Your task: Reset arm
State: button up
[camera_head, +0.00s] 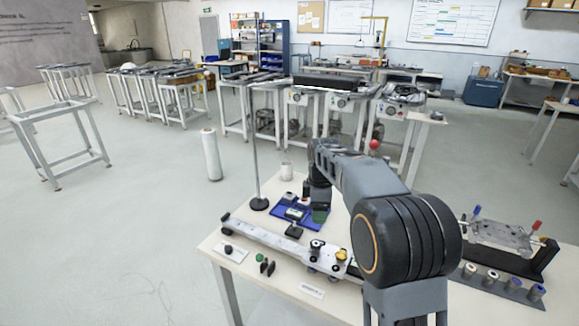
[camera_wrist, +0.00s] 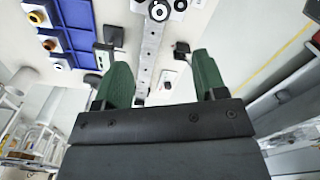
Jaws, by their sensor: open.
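My arm reaches out over the table from the lower right in the head view. My gripper (camera_head: 319,214) points down near a blue tray, low over the table. In the wrist view my gripper (camera_wrist: 160,82) shows two green fingers spread wide apart with nothing between them. A grey metal rail (camera_head: 275,240) lies on the table in front of the gripper. The rail (camera_wrist: 152,50) also runs between and beyond the fingers in the wrist view. My arm hides part of the table's right side.
The blue tray (camera_head: 283,222) holds small parts. A thin stand (camera_head: 259,203) rises at the table's back left. A metal fixture (camera_head: 500,236) and several cylinders are at right. Open floor lies left.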

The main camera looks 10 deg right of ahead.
jog(key=s+f+m+t, duration=0.1)
jog(key=s+m+t, duration=0.2)
jog(key=s+m, duration=1.2)
jog(key=shift+s+a+f+t, duration=0.35)
jog(key=shift+s+a+t, duration=0.05)
jog(key=shift+s, duration=3.65)
jog(key=shift+c, duration=0.3)
